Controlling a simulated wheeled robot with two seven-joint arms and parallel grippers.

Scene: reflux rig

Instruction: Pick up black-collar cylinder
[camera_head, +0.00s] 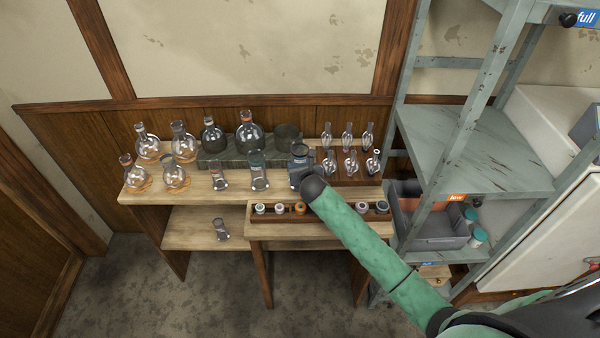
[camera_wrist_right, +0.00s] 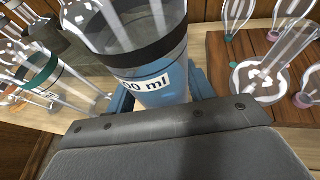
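The black-collar cylinder is a clear measuring cylinder with a black band and a white label reading "00 ml", large in the right wrist view (camera_wrist_right: 150,60). In the head view (camera_head: 299,152) it is at the right of the row of cylinders on the wooden bench, partly hidden by my right arm. My right gripper (camera_wrist_right: 165,95) has its blue fingers on either side of the cylinder's lower part. Whether they press on it is not clear, and its base is hidden. My left gripper is not in view.
A teal-collar cylinder (camera_head: 259,172) and another cylinder (camera_head: 219,177) stand to the left. Round flasks (camera_head: 176,178) stand further left. Pear-shaped glassware stands on a brown rack (camera_head: 356,178) close on the right. A strip of small caps (camera_head: 283,209) lies in front. A metal shelf (camera_head: 480,150) is right.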

